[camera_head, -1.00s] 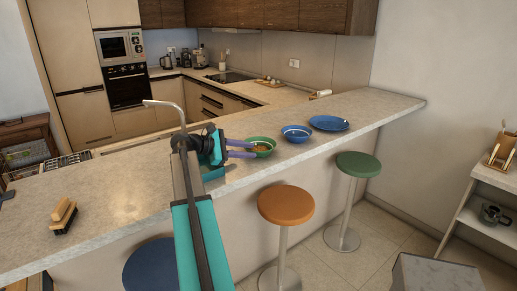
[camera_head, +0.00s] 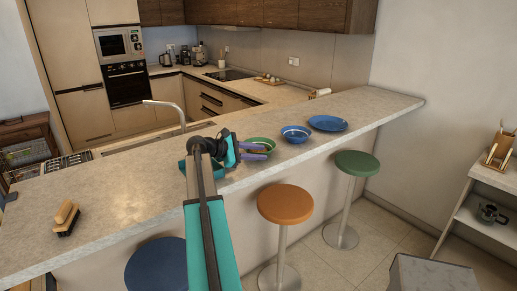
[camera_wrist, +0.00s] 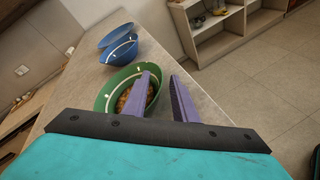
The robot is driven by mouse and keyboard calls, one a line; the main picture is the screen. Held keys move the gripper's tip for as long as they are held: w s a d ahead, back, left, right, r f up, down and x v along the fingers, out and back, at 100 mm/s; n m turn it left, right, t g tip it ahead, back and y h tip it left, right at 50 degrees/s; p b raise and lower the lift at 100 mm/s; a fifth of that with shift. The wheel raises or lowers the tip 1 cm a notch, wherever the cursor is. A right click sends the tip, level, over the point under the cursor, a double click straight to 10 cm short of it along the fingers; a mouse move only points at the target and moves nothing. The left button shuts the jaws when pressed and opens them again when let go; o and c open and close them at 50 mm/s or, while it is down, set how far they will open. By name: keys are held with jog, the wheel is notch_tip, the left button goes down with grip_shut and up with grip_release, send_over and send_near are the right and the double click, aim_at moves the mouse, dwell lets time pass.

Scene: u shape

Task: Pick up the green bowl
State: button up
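The green bowl (camera_head: 270,143) stands upright on the light counter, with brown contents that show in the wrist view. It also shows in the wrist view (camera_wrist: 107,88), left of centre. My gripper (camera_head: 264,151) is open at the bowl's near side, its purple fingers overlapping the bowl. In the wrist view, my gripper (camera_wrist: 162,74) has its left finger over the bowl's inside and its right finger outside the right rim. The rim lies between the fingers. I cannot tell whether either finger touches it. The left finger hides part of the bowl.
A blue bowl (camera_head: 296,134) and a blue plate (camera_head: 328,123) stand farther right on the counter (camera_head: 130,190). A wooden brush-like object (camera_head: 66,215) lies at the left. Orange (camera_head: 285,204) and green (camera_head: 357,164) stools stand along the counter's front.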

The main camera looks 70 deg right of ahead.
jog(key=shift+s+d+f, duration=0.2)
jog(key=shift+s+d, duration=0.2)
jog(key=shift+d, duration=0.05)
grip_shut()
